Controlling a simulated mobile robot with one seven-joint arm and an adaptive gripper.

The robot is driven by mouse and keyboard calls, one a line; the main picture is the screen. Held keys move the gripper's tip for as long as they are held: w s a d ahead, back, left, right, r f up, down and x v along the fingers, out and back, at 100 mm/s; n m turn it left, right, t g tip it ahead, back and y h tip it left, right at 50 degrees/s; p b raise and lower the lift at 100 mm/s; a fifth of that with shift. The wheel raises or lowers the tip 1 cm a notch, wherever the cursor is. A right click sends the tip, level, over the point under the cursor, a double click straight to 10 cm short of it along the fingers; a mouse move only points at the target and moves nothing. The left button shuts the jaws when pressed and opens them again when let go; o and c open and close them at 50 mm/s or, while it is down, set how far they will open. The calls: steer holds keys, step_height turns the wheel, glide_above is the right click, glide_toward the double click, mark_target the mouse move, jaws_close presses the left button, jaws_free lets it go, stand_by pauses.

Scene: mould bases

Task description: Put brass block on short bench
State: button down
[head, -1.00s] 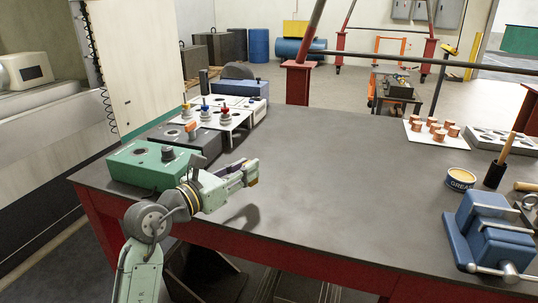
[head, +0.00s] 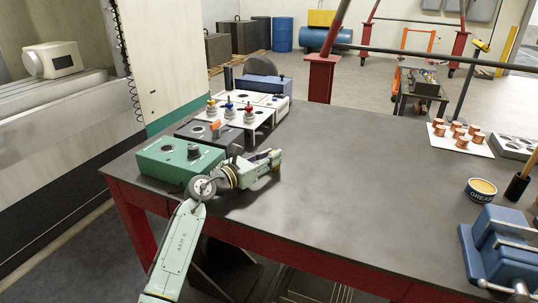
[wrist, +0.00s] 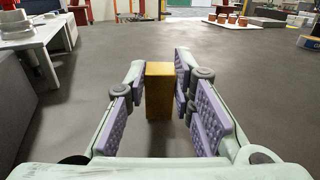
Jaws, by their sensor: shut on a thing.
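The brass block (wrist: 159,92) is a golden upright block between the purple padded fingers of my gripper (wrist: 160,88) in the wrist view. My gripper is shut on it. In the head view my gripper (head: 276,160) is above the front left of the dark worktop, just right of the green box; the block is hardly visible there. A low white raised plate on legs (head: 262,122) stands behind, bearing blue, red and yellow-topped pieces; it also shows at the left of the wrist view (wrist: 42,36). I cannot tell for certain whether this is the short bench.
A green box (head: 160,165) and a dark grey box stand at the worktop's left. A white board (head: 440,137) with copper pieces, a grease tin (head: 481,190) and a blue vise (head: 500,245) are at the right. The worktop's middle (head: 350,165) is clear.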

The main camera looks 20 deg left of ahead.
steer(key=shift+f, duration=0.1)
steer(key=c, duration=1.4)
jaws_free()
steer(key=shift+o, duration=0.2)
steer(key=b+v, duration=0.3)
steer(key=v, duration=0.9)
steer(key=shift+s, duration=0.1)
